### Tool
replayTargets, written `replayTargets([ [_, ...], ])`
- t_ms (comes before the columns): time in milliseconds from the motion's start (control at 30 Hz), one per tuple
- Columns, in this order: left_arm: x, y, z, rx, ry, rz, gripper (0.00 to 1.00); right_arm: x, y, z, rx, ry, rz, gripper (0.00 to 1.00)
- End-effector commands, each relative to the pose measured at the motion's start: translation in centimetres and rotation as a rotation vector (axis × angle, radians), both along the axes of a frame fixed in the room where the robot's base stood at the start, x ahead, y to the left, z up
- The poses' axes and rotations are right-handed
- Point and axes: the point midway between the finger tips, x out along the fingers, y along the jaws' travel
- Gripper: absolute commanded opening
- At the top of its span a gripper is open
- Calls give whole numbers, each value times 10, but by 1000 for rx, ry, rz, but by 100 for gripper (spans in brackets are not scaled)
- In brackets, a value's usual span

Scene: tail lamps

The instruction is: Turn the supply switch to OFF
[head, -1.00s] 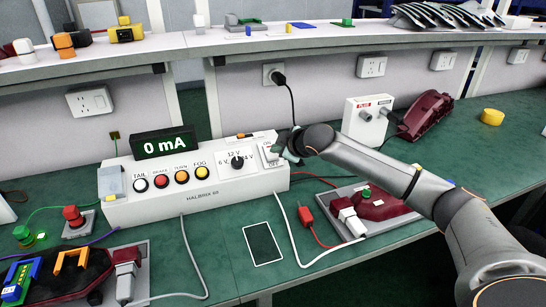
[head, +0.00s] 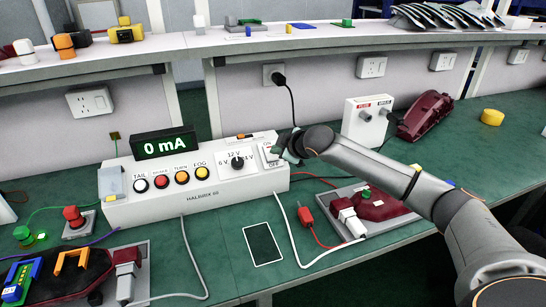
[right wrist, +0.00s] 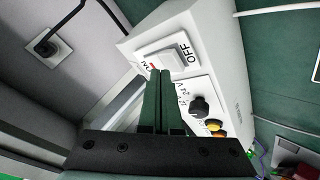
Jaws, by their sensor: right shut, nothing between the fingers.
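The white supply box (head: 195,200) stands on the green bench, and its display (head: 163,143) reads 0 mA. The supply switch (head: 268,155) is a white rocker at the right end of the box top. It also shows in the right wrist view (right wrist: 165,57), between the ON and OFF labels, with a little red at its ON end. My right gripper (head: 279,150) is shut and empty. In the right wrist view, its fingertips (right wrist: 162,72) are close to the ON end and partly cover that label. I cannot tell whether they touch. My left gripper is out of view.
A voltage knob (head: 237,162) and several round buttons are left of the switch. A black plug (head: 278,77) and its cable are behind the box. A maroon lamp (head: 375,203) sits on a board to the right. A tablet (head: 262,244) lies in front.

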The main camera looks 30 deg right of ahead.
Motion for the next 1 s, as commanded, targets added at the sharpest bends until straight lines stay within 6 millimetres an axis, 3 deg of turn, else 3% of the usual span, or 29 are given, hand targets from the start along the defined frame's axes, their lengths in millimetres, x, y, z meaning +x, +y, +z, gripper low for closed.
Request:
replayTargets([
  [1000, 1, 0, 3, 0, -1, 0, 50, 2, 0, -12, 0, 0, 0, 0],
])
